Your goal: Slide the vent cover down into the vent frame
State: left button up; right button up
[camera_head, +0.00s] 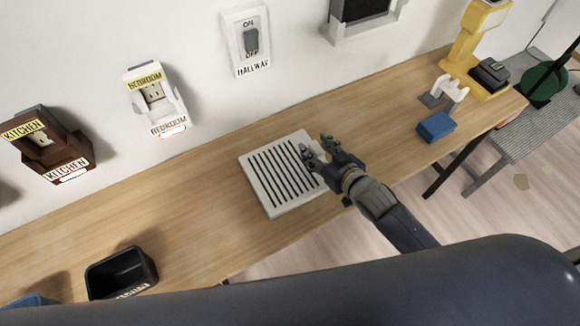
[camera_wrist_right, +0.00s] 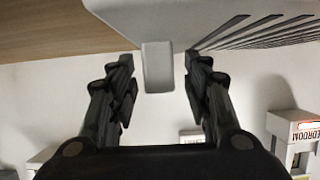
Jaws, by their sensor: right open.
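The white vent cover (camera_head: 273,192) with dark slats lies on the wooden table, near its front edge. In the right wrist view the vent cover (camera_wrist_right: 150,14) fills the top, and a small tab on it (camera_wrist_right: 157,68) sits between my fingers with gaps on both sides. My right gripper (camera_head: 316,150) is open at the cover's right edge; its fingers also show in the wrist view (camera_wrist_right: 161,80). A white frame with a dark inside (camera_head: 337,36), probably the vent frame, is on the wall at the top, partly cut off. My left gripper is not in view.
The wall holds a hallway switch (camera_head: 250,40), a bedroom outlet (camera_head: 155,97) and a brown kitchen outlet (camera_head: 42,140). A black bin (camera_head: 122,272) is at lower left. A blue block (camera_head: 436,127) and a yellow stand (camera_head: 467,48) are at right.

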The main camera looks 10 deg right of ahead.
jog(key=shift+w+a+f, duration=0.1)
jog(key=shift+w+a, duration=0.05)
jog(key=shift+w, duration=0.15)
jog(key=shift+c, duration=0.2)
grip_shut()
